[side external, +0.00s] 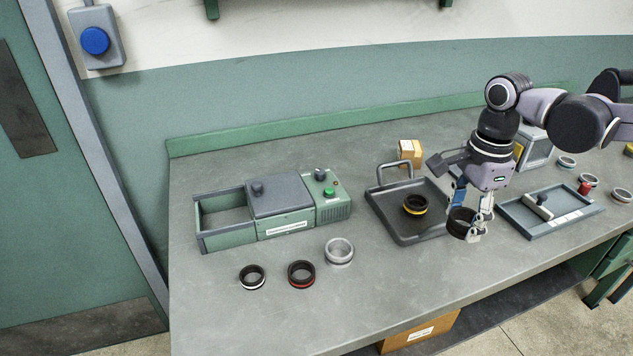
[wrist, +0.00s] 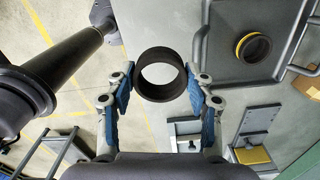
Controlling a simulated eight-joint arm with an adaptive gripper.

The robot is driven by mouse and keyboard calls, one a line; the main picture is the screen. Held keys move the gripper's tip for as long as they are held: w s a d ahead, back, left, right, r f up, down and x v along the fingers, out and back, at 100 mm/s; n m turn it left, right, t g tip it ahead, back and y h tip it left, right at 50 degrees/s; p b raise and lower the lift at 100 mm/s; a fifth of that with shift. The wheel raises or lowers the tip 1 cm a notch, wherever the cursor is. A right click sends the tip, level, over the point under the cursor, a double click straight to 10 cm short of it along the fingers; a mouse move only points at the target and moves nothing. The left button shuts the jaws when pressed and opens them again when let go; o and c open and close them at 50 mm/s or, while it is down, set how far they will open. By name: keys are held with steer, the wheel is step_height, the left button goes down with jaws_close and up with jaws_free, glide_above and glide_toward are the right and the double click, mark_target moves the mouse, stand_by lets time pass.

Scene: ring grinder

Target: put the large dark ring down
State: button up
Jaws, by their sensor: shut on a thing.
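The large dark ring (side external: 457,228) is held by my gripper (side external: 470,222), just right of the dark handled tray (side external: 411,239) in the side view. In the wrist view the ring (wrist: 162,52) sits between the two blue-padded fingers of my gripper (wrist: 160,78), its round opening facing the camera. It seems to be above the bench, but I cannot tell its exact height. A dark ring with a yellow band (side external: 415,205) lies in the handled tray; it also shows in the wrist view (wrist: 254,47).
A green-grey machine (side external: 288,229) stands at left. A white-banded ring (side external: 252,277), a red-banded ring (side external: 301,274) and a silver ring (side external: 339,251) lie before it. A shallow tray (side external: 535,232) is right of my gripper. The bench front (side external: 390,290) is clear.

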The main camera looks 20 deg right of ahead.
steer(key=w+a+r+n, duration=0.1)
steer(key=w+a+n, duration=0.3)
steer(key=a, duration=0.7)
steer(key=n, duration=0.4)
glide_above(240, 331)
steer(key=f, duration=0.4)
steer(key=d+f, duration=0.1)
steer(key=f, duration=0.2)
steer(key=shift+w, duration=0.1)
steer(key=shift+a+f, duration=0.35)
steer(key=shift+a, duration=0.15)
steer(key=shift+f, duration=2)
steer(key=shift+f, duration=0.15)
steer(key=o, duration=1.3)
